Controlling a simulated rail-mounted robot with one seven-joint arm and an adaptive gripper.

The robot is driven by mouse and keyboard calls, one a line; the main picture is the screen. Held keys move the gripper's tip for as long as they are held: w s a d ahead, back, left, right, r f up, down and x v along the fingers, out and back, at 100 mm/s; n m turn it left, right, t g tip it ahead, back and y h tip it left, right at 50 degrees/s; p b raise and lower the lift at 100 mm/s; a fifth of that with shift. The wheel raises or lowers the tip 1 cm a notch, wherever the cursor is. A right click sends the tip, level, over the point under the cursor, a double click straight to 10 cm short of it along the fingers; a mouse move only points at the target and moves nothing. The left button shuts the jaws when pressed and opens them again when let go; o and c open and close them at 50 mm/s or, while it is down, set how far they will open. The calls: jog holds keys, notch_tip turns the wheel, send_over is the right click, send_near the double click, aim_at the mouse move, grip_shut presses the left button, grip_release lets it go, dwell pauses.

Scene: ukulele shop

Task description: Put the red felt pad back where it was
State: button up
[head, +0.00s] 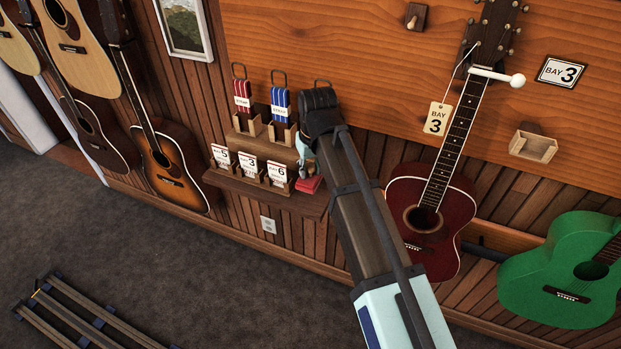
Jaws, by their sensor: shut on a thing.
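The red felt pad (311,185) shows as a small red piece at the right end of the wooden wall shelf (302,205). My gripper (306,173) points down over the shelf's right end and is shut on the pad. The fingers hide the pad's upper part. I cannot tell whether the pad touches the shelf.
Cards numbered 5 (221,157), 3 (249,166) and 6 (277,173) stand in holders left of my gripper. Red (242,95) and blue (280,103) strap packs stand behind. A dark red guitar (427,215) hangs to the right, near an empty wooden wall box (533,146).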

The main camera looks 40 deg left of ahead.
aim_at(311, 176)
jog(key=shift+f+p, duration=0.45)
jog(key=shift+f, duration=2.25)
jog(key=shift+f, duration=0.2)
jog(key=o, duration=1)
jog(key=shift+r, duration=0.15)
jog(key=r, duration=0.4)
jog(key=d+r+b, duration=0.1)
jog(key=r, duration=0.3)
jog(key=s+r+b, duration=0.1)
jog(key=r, duration=0.3)
jog(key=shift+d, duration=0.3)
